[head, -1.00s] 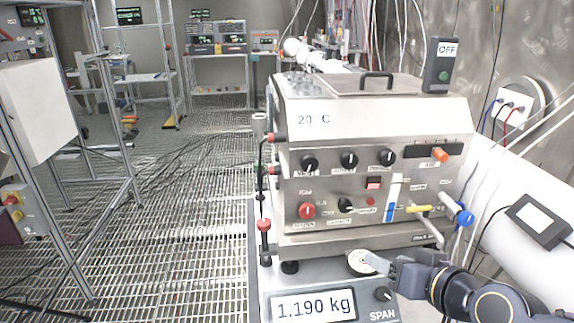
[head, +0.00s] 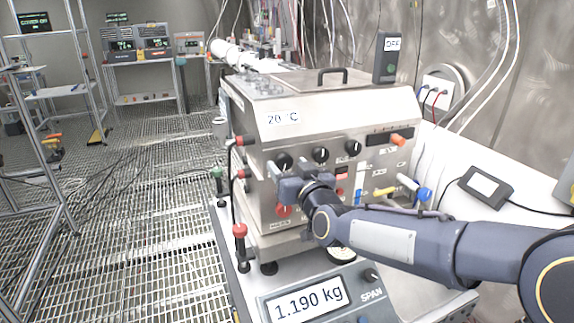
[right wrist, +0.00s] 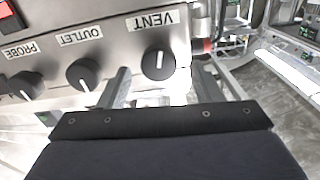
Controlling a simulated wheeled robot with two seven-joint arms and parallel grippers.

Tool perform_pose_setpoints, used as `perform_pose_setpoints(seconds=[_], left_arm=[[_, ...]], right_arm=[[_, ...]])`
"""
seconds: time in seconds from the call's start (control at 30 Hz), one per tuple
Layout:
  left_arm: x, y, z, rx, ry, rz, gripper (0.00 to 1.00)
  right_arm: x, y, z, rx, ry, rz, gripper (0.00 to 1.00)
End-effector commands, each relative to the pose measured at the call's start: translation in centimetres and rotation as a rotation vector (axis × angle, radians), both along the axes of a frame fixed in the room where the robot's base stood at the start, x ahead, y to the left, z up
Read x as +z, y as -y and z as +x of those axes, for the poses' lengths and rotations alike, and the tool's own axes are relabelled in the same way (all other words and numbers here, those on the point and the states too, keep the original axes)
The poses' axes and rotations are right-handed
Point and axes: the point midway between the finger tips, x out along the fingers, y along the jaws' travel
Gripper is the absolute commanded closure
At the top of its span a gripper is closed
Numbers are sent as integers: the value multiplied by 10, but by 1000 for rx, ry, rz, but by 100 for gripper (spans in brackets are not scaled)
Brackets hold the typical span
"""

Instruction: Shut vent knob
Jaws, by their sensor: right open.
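The vent knob (head: 283,160) is the black round knob at the left end of the upper row on the steel machine's front. In the right wrist view, where the lettering is upside down, the vent knob (right wrist: 158,62) sits under the VENT label with a white pointer line on its face. My right gripper (head: 287,170) is just in front of it, at its lower edge. In the right wrist view the two fingers of the right gripper (right wrist: 159,88) are spread, one toward each side of the knob; contact cannot be told. My left gripper is not in view.
The outlet knob (right wrist: 85,74) and probe knob (right wrist: 25,85) are close beside the vent knob. A red knob (head: 283,211) is below my gripper. The machine (head: 330,105) stands on a scale (head: 307,298) reading 1.190 kg. Red-capped fittings (head: 240,232) stand at its left.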

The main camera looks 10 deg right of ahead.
Motion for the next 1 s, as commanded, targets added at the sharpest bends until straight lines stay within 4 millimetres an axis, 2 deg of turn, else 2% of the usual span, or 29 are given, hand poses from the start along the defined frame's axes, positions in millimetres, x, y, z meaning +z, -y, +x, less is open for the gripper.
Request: perform_pose_setpoints(seconds=[0.17, 0.43, 0.77, 1.0], left_arm=[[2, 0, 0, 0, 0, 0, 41], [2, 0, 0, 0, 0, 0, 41], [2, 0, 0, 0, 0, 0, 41], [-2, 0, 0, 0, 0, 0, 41]], right_arm=[[0, -2, 13, 0, 0, 0, 41], [0, -2, 14, 0, 0, 1, 42], [0, -2, 13, 0, -1, 1, 85], [-1, -2, 13, -1, -4, 21, 85]])
